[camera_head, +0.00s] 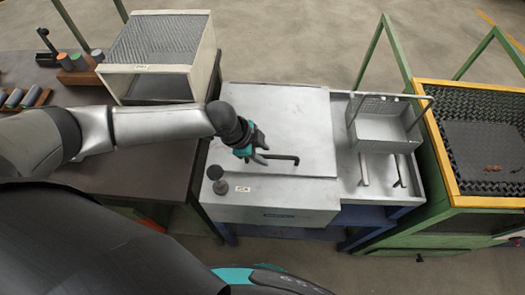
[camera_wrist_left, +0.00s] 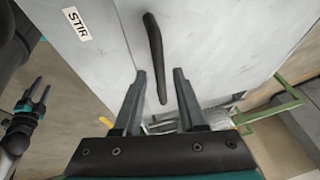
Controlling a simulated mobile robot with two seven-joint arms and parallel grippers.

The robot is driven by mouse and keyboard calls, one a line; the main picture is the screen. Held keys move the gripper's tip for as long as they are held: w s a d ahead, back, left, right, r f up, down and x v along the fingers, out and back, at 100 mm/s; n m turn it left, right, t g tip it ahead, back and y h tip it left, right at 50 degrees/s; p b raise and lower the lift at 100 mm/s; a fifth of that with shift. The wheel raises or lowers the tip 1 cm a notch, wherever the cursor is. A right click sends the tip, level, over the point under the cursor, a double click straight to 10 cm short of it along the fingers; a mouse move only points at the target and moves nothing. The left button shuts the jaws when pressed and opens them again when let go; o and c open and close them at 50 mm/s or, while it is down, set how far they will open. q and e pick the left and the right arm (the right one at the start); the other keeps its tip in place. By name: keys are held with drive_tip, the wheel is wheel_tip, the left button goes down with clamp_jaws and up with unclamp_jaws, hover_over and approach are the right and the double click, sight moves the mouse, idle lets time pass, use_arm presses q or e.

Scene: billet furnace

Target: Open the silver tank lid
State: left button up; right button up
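The silver tank (camera_head: 275,205) stands in the middle of the head view, with its flat silver lid (camera_head: 285,110) closed on top. A black bar handle (camera_head: 284,157) lies along the lid's near part. My left gripper (camera_head: 262,156) is over the lid at the handle's left end. In the left wrist view the left gripper (camera_wrist_left: 160,74) is open, with the handle (camera_wrist_left: 155,50) showing between and beyond its fingertips. I cannot tell whether they touch it. My right gripper (camera_wrist_left: 36,92) shows at the left wrist view's left edge, its fingers apart and empty.
A black knob (camera_head: 217,180) stands on the tank's near left top, near a small label (camera_head: 242,189), which reads STIR in the wrist view. A wire basket (camera_head: 385,125) sits in the tray at right. A mesh-sided box (camera_head: 145,70) stands on the dark table at left.

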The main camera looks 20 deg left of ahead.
use_arm(q)
clamp_jaws()
idle(1.2)
